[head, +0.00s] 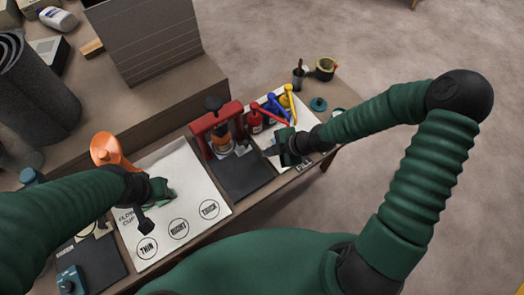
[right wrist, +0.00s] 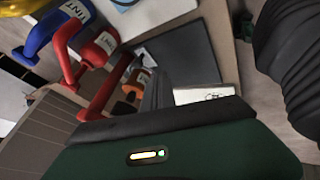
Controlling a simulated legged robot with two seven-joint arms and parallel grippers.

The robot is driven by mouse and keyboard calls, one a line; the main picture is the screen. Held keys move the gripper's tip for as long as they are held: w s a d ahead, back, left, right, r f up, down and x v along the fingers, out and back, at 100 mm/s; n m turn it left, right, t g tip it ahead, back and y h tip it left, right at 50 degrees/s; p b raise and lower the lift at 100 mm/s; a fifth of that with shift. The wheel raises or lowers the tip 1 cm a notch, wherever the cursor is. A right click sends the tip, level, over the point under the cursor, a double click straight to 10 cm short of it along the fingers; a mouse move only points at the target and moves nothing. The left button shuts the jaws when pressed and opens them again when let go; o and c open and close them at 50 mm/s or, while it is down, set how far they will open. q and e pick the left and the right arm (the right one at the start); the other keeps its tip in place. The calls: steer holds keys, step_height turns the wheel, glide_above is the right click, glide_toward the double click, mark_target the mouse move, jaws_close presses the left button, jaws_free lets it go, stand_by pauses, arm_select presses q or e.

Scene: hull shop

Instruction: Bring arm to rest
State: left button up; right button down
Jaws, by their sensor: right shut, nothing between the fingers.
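My right arm reaches in from the right in the head view. Its gripper (head: 270,151) is shut and empty, above the dark pad beside the red stand. In the right wrist view its fingers (right wrist: 158,88) point towards the dark pad and the red stand. My left arm comes in from the left. Its gripper (head: 147,222) is over the white sheet, near the circle marked THIN; I cannot tell whether its fingers are apart or touching it.
The red stand (head: 195,128) and dark pad (head: 236,182) are close to my right gripper. Red (head: 256,126), blue and yellow tint bottles stand behind it. An orange object (head: 104,149) is near my left gripper, on the white sheet's (head: 196,189) far side. Open floor lies right.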

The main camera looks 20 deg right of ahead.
arm_select(q)
steer(key=w+p+v, duration=0.1)
steer(key=p+v, duration=0.5)
steer(key=shift+d+r, duration=0.4)
arm_select(e)
steer(key=s+d+r+m+g+h, duration=0.1)
steer(key=s+d+r+m+h, duration=0.1)
steer(key=s+r+m, duration=0.3)
steer(key=s+d+r+m+g+h, duration=0.1)
steer(key=s+d+r+m+h, duration=0.2)
steer(key=r+m, duration=0.9)
steer(key=shift+s+d+r+m+h, duration=0.3)
steer(key=shift+s+d+m, duration=0.75)
steer(key=shift+s, duration=0.5)
